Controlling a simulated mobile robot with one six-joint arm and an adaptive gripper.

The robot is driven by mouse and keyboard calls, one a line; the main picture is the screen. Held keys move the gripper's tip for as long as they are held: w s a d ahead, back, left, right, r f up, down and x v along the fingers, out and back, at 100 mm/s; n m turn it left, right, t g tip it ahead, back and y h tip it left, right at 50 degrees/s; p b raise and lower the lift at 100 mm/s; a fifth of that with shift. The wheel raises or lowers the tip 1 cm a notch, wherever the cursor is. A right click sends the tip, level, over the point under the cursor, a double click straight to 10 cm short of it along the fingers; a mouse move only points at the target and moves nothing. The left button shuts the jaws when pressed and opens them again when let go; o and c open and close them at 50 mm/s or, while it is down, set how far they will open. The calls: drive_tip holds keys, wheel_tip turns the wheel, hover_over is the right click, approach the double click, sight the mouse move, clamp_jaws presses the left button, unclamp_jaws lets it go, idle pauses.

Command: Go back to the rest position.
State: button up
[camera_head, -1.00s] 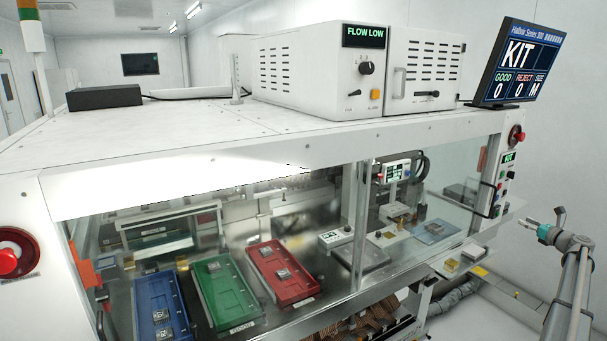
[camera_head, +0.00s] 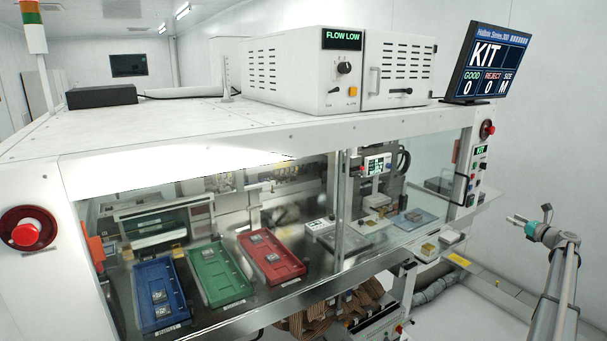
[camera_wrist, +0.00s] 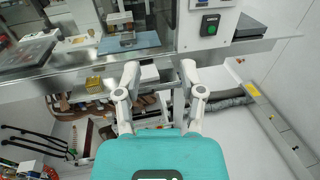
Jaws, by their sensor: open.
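My gripper (camera_head: 519,220) is at the right in the head view, out in free air to the right of the machine's front. Its fingers point left toward the machine. In the wrist view my gripper (camera_wrist: 159,75) shows two grey fingers standing apart, with nothing between them. Beyond the fingertips are the machine's front ledge (camera_wrist: 75,78) and a blue mat (camera_wrist: 130,42) with a small grey part on it. The gripper touches nothing that I can see.
The glass-fronted machine holds blue (camera_head: 160,293), green (camera_head: 217,275) and red (camera_head: 270,256) trays with small parts. A red stop button (camera_head: 487,129) is on its right post, another (camera_head: 27,229) at left. A gold block (camera_wrist: 94,84) sits near the ledge.

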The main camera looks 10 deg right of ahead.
drive_tip(key=a+f+n+g+y+b, duration=0.1)
drive_tip(key=a+f+n+g+b, duration=0.3)
drive_tip(key=a, duration=1.2)
drive_tip(key=a+f+n+g+y+p, duration=0.1)
drive_tip(key=a+f+n+g, duration=0.4)
drive_tip(key=a, duration=1.2)
drive_tip(key=a+f+n+g+y+b, duration=0.15)
drive_tip(key=a+f+n, duration=0.6)
drive_tip(key=a, duration=0.85)
drive_tip(key=s+a+f+n+g+h+b, duration=0.1)
drive_tip(key=s+a+f+n, duration=0.1)
drive_tip(key=s+a+n, duration=0.3)
drive_tip(key=s+a+f+n+g+b, duration=0.1)
drive_tip(key=s+a+f+g, duration=0.15)
drive_tip(key=a, duration=0.45)
drive_tip(key=s+a+f+n+g+h, duration=0.1)
drive_tip(key=s+a+f+n, duration=0.1)
drive_tip(key=s+a, duration=0.25)
drive_tip(key=s+a+f+n+g+h+b, duration=0.1)
drive_tip(key=s+a+f+n+h, duration=0.1)
drive_tip(key=s+a+n, duration=0.2)
drive_tip(key=s+a+f+n+g+h+b, duration=0.1)
drive_tip(key=s+a+f+n+h, duration=0.2)
drive_tip(key=s, duration=0.8)
drive_tip(key=a+n, duration=0.2)
drive_tip(key=a, duration=0.1)
drive_tip(key=shift+s+a+g+b, duration=0.15)
drive_tip(key=shift+a+g+b, duration=0.15)
drive_tip(key=shift+b, duration=0.1)
